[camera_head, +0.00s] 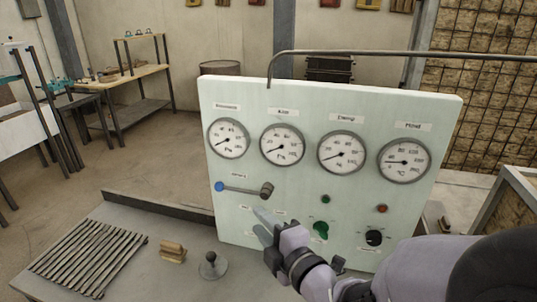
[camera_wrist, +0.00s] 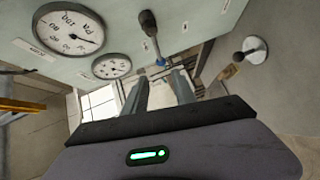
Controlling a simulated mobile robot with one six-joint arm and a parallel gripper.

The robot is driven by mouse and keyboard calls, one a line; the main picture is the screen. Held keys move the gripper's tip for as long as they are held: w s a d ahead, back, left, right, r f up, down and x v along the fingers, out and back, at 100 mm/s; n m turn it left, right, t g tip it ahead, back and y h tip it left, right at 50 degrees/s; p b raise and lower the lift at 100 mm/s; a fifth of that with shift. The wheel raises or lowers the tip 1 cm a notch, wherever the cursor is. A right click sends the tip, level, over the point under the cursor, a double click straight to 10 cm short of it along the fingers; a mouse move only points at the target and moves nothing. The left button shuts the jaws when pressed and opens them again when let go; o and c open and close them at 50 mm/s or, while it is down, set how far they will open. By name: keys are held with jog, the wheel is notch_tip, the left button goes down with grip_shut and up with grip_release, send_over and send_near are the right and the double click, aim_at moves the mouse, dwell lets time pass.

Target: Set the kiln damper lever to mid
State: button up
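The damper lever (camera_head: 242,189) is a thin dark bar on the pale green panel (camera_head: 235,165), below the dials. It lies nearly level, with a blue ball end (camera_head: 219,186) at the left and a dark hub (camera_head: 267,190) at the right. In the wrist view the hub (camera_wrist: 148,22) and blue ball (camera_wrist: 160,62) show beyond my fingers. My gripper (camera_head: 262,224) is in front of the panel, below the hub. It also shows in the wrist view (camera_wrist: 160,82), with its fingers apart and nothing between them. The fingers appear clear of the lever.
Several round dials (camera_head: 282,146) line the panel's upper part. A green knob (camera_head: 320,230) and a black knob (camera_head: 374,238) sit at its lower right. A slatted rack (camera_head: 88,258), a wooden block (camera_head: 173,252) and a knobbed disc (camera_head: 212,268) lie on the bench.

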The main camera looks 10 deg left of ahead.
aim_at(233, 190)
jog(key=x, duration=1.6)
jog(key=shift+w, duration=0.2)
grip_shut()
dwell(0.5)
